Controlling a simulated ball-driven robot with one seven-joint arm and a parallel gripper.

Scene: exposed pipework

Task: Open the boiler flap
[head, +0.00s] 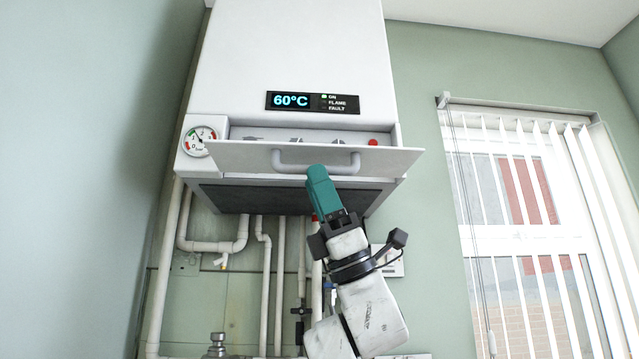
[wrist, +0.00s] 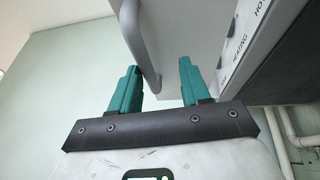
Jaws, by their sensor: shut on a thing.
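The boiler (head: 300,50) is a white wall unit with a display reading 60°C. Its white flap (head: 235,158) is tilted outward from the front, with a gap along its top showing controls behind. A grey bar handle (head: 288,166) is on the flap's outer face. My gripper (head: 316,172) with green fingers is at the handle's middle from below and is shut on it. In the wrist view the handle (wrist: 138,45) runs between the two fingers (wrist: 157,78), and the flap (wrist: 185,35) shows behind it. The fingertips partly hide the handle in the head view.
A pressure gauge (head: 199,141) is left of the flap. A red button (head: 373,142) and the labelled control panel (wrist: 240,45) sit behind it. White pipes (head: 265,290) run below the boiler. A window with blinds (head: 520,200) is at right.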

